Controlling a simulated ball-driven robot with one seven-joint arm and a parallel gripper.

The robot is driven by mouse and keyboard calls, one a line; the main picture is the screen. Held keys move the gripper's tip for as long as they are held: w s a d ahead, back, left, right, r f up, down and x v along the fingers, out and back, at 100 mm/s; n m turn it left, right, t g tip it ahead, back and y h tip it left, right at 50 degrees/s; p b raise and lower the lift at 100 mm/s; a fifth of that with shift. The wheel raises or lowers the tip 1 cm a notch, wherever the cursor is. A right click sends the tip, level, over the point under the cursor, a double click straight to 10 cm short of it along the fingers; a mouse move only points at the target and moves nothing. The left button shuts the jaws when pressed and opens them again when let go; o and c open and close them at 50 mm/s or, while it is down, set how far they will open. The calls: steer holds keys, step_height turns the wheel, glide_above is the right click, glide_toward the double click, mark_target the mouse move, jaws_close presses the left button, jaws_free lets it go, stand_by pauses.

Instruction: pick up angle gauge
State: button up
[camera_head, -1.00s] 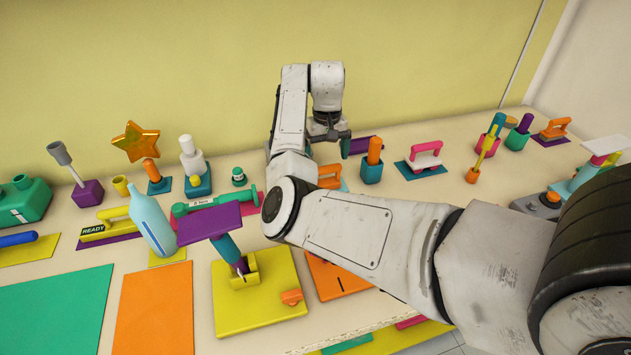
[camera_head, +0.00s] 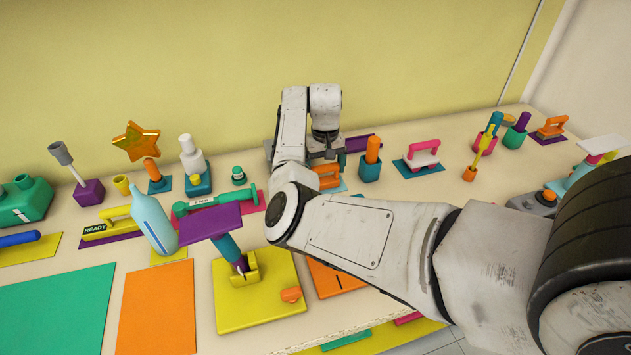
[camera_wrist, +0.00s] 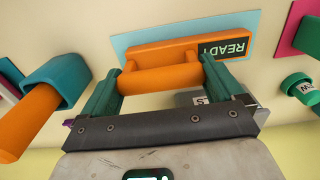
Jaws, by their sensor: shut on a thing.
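An orange block with a bar handle, taken as the angle gauge (camera_wrist: 158,52), lies on a light blue mat (camera_wrist: 121,43) in the wrist view. A dark label reading READY is at its right end. My gripper (camera_wrist: 162,80) has its two green fingers at the two ends of the orange bar and is shut on it. The gauge still appears to rest on or very near the mat. In the head view, the orange gauge (camera_head: 328,181) shows partly below my gripper (camera_head: 322,157), and my arm hides some of it.
An orange-handled tool in a teal holder (camera_head: 370,160) stands close to the right. A small green jar (camera_head: 239,176) and a green-handled tool (camera_head: 197,204) are to the left. A yellow base with a purple-topped post (camera_head: 262,300) stands in front. Tall items crowd the table.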

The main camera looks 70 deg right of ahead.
steer(key=c, duration=0.4)
steer(key=shift+r, duration=0.1)
steer(key=shift+r, duration=0.45)
step_height(320, 180, up, 2)
steer(key=shift+r, duration=0.15)
steer(key=s+a+r, duration=0.2)
steer(key=s+r, duration=0.1)
steer(key=s+a+r, duration=0.3)
steer(key=s, duration=0.1)
steer(key=s+a+r+p, duration=0.1)
steer(key=s+a+r, duration=0.2)
steer(key=s, duration=0.1)
steer(key=shift+s+a+r, duration=0.15)
steer(key=shift+r, duration=0.2)
steer(key=shift+r+p, duration=2)
steer(key=shift+p, duration=0.1)
